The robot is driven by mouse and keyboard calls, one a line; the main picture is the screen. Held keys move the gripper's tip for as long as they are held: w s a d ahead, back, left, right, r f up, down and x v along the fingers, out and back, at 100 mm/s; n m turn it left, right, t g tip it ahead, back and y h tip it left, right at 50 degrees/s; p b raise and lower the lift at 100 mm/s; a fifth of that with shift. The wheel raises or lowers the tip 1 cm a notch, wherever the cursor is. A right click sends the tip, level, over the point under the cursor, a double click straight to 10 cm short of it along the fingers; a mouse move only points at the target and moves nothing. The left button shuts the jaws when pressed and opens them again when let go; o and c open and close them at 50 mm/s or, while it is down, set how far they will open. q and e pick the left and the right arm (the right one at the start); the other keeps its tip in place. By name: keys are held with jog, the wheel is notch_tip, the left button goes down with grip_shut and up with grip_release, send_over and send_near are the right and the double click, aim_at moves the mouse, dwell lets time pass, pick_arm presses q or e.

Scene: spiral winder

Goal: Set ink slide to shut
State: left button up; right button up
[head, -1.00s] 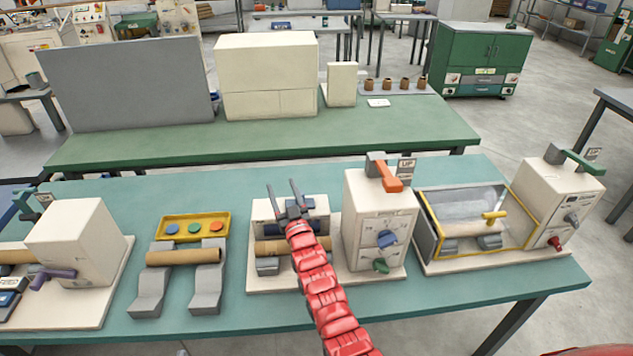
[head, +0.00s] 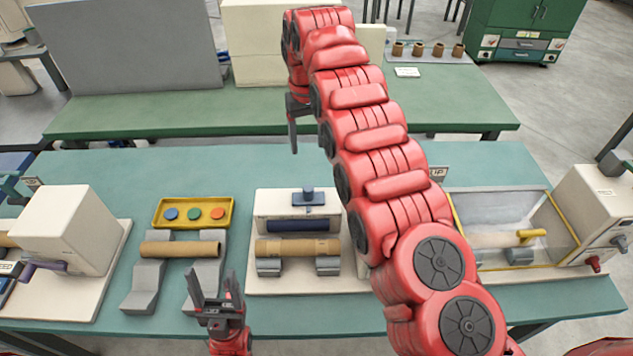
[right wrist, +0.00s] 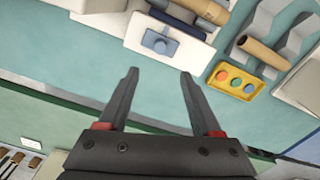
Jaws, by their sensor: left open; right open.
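The winder station in the middle of the table has a white housing with a blue block and knob (head: 310,197) on top, which I take for the ink slide. It also shows in the right wrist view (right wrist: 160,42). A dark blue roller (head: 298,225) lies in front of it. I cannot tell its setting. My right gripper (head: 294,125) is open and empty, behind and above that station; its fingers (right wrist: 160,85) point toward the blue part without touching it. My left gripper (head: 216,290) is open and empty, at the table's front, left of the station.
A brown tube (head: 298,249) rests on grey cradles before the housing. Left of it is a yellow tray (head: 193,213) with coloured buttons and another tube (head: 180,249). A glass-fronted trough (head: 500,215) stands further right.

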aim_at(309, 188)
notch_tip(309, 188, down, 16)
jog(key=p, duration=0.3)
jog(key=shift+r, duration=0.25)
jog(key=shift+s+f+p, duration=0.15)
jog(key=shift+f+p, duration=0.2)
jog(key=shift+f, duration=0.6)
grip_shut()
dwell(0.7)
